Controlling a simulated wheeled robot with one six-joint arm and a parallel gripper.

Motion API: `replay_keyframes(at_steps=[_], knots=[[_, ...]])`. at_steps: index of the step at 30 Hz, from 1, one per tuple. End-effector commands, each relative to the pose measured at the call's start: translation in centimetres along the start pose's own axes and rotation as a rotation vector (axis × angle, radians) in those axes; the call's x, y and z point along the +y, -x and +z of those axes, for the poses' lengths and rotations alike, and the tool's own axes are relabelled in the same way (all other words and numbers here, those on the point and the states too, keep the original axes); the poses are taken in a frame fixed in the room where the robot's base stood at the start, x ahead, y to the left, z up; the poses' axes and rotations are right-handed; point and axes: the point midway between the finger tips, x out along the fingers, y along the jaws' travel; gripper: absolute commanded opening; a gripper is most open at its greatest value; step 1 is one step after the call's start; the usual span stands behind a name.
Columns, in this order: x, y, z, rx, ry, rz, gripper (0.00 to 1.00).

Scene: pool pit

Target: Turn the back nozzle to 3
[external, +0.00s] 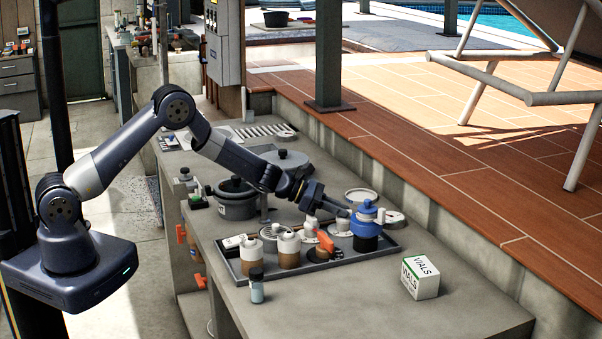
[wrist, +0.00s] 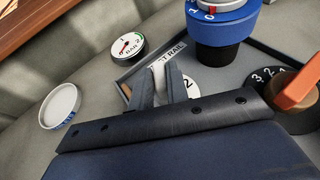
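A grey tray (external: 295,277) holds several bottles and valve-like pieces. My gripper (external: 343,213) is low over its back part, beside a blue-topped piece (external: 366,219) with a dark lower body. In the wrist view my gripper's fingers (wrist: 158,88) stand a little apart. A pale shape shows between them, and I cannot tell if they grip it. A white dial (wrist: 190,84) marked 2 is partly hidden behind the fingers. The blue-topped piece (wrist: 225,25) carries a numbered ring with a red mark. An orange handle (wrist: 299,90) sits over a dark dial marked 3, 2, 1.
A gauge (wrist: 125,46) and a shallow white dish (wrist: 60,105) lie behind the tray. White-capped brown bottles (external: 289,250) stand at the tray's left. A small vial (external: 256,288) and a VIALS box (external: 420,277) stand in front. A dark pot (external: 236,203) is left.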

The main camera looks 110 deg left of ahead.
Motion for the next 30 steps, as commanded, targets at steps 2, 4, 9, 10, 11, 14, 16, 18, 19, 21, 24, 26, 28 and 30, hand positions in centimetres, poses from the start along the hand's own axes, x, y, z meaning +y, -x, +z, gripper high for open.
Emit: replay_keyframes(at_steps=[2,4,9,10,11,14,16,18,19,21,24,26,28,30], knots=[[0.02,0.01,-0.07,0.001,0.0,0.001,0.09],[0.03,0.01,-0.08,0.001,0.0,0.001,0.03],[0.04,0.02,-0.1,0.002,0.0,0.001,0.0],[0.04,0.02,-0.11,0.002,0.0,0.001,0.0],[0.05,0.02,-0.11,0.002,0.0,0.0,0.0],[0.09,0.03,-0.1,0.002,-0.004,-0.009,0.0],[0.14,0.05,-0.12,0.002,-0.009,-0.022,0.0],[0.21,0.07,-0.13,0.003,-0.017,-0.042,0.0],[0.23,0.07,-0.09,0.002,-0.022,-0.053,0.0],[0.27,0.07,-0.1,0.003,-0.036,-0.086,0.0],[0.43,0.05,-0.13,0.002,-0.06,-0.144,0.0],[0.5,-0.01,-0.23,0.003,-0.078,-0.185,0.0],[0.55,-0.08,-0.31,0.002,-0.099,-0.238,0.0],[0.65,-0.14,-0.43,0.003,-0.121,-0.289,0.0]])
